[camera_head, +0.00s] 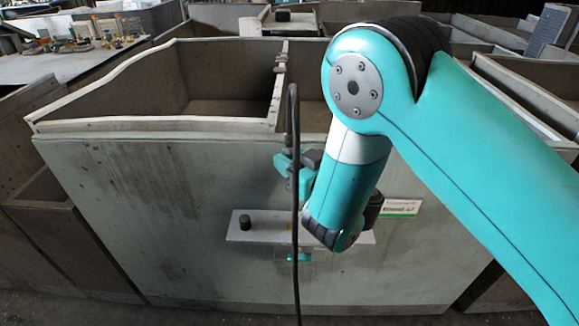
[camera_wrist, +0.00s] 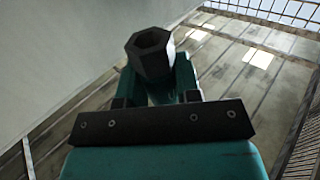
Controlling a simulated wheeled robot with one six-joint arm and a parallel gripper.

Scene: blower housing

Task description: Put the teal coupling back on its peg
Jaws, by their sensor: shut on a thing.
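In the wrist view my gripper (camera_wrist: 155,90) is shut on a dark hexagonal piece with a hexagonal socket (camera_wrist: 150,52), taken as the coupling. It looks nearly black there, and its teal colour is not clear. In the head view my gripper (camera_head: 292,162) is up against the pale housing wall, above a small shelf, partly hidden by my forearm and a black cable. The held piece cannot be made out clearly there. A short dark stub (camera_head: 245,222) stands upright on the left of the shelf (camera_head: 262,237). I cannot tell which peg is the coupling's.
The shelf is fixed to the housing wall (camera_head: 150,210), with a small teal-marked item (camera_head: 298,257) below it. A green and white label (camera_head: 400,208) is to its right. Open-topped bins (camera_head: 230,107) lie behind. A cluttered table (camera_head: 70,62) stands at the far left.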

